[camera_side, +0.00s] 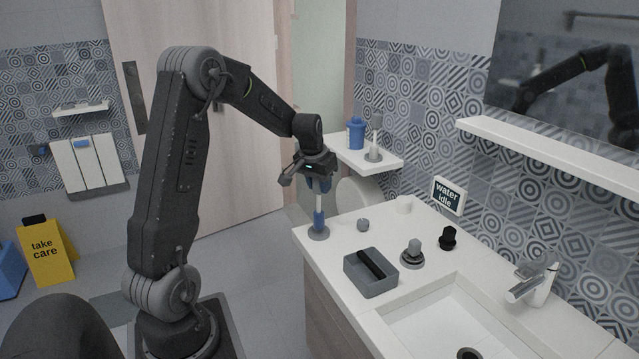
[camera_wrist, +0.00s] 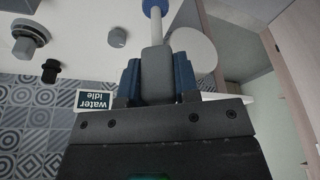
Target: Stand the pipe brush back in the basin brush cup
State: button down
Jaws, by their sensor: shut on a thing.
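My gripper (camera_side: 319,178) is above the near left corner of the white counter, pointing down. It is shut on the pipe brush, which has a white shaft (camera_side: 319,202), a blue head (camera_side: 319,220) and a grey handle (camera_wrist: 156,72). In the wrist view the handle sits between the blue fingertips (camera_wrist: 157,80). The brush hangs about upright, head down.
A grey tray with a black bar (camera_side: 357,277), a grey knob (camera_side: 363,224), a grey stopper-like piece (camera_side: 412,252) and a black piece (camera_side: 448,238) stand nearby. The basin and tap (camera_side: 540,285) are right. A shelf (camera_side: 390,167) behind holds a blue bottle (camera_side: 356,134) and another brush in a holder (camera_side: 375,138).

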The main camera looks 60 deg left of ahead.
jog(key=shift+f, duration=0.95)
jog(key=shift+f, duration=0.15)
jog(key=c, duration=0.8)
grip_release()
jog(key=v, duration=1.1)
jog(key=w+v, duration=0.1)
jog(key=v, duration=0.5)
jog(key=shift+a+r, duration=0.25)
jog(key=shift+r, duration=0.3)
